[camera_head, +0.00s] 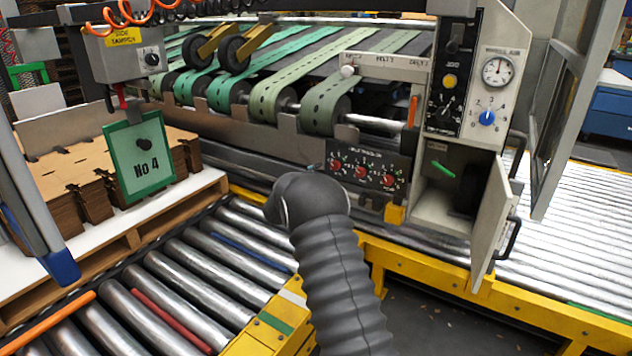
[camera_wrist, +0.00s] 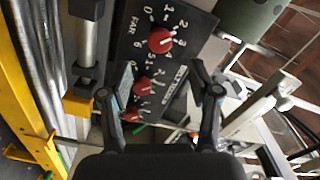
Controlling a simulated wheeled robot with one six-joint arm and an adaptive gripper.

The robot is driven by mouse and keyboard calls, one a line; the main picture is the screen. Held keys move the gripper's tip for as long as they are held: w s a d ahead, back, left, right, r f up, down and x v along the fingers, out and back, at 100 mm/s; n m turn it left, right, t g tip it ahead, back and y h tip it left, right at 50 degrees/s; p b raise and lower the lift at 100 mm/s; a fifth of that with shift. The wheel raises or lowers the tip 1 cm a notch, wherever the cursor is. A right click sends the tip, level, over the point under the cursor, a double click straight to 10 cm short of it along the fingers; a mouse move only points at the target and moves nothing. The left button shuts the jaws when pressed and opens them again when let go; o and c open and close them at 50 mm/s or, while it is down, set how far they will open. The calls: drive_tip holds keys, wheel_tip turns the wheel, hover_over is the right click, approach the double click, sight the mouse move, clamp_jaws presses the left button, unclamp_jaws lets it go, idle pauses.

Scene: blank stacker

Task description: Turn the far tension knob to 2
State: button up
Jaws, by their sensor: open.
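The far tension knob (camera_wrist: 160,40) is red, beside a FAR label on a dark panel (camera_wrist: 128,42) in the wrist view. A pale mark on it seems to face the 3 side of its dial; I cannot read it surely. Two more red knobs, the middle one (camera_wrist: 144,86) and the lowest (camera_wrist: 131,115), follow below. In the head view the far knob (camera_head: 337,166) appears to be the leftmost of the three. My gripper (camera_wrist: 160,97) is open and empty, its fingers apart on either side of the panel's lower part, below the far knob. In the head view my arm hides it.
A green-belted drum (camera_head: 325,105) stands above the panel. An open cabinet (camera_head: 440,205) with its door (camera_head: 493,225) swung out is to the right. A yellow rail (camera_head: 450,292) and roller conveyor (camera_head: 190,275) lie below. A No 4 sign (camera_head: 140,160) hangs left.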

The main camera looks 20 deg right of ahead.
drive_tip(key=shift+v, duration=1.4)
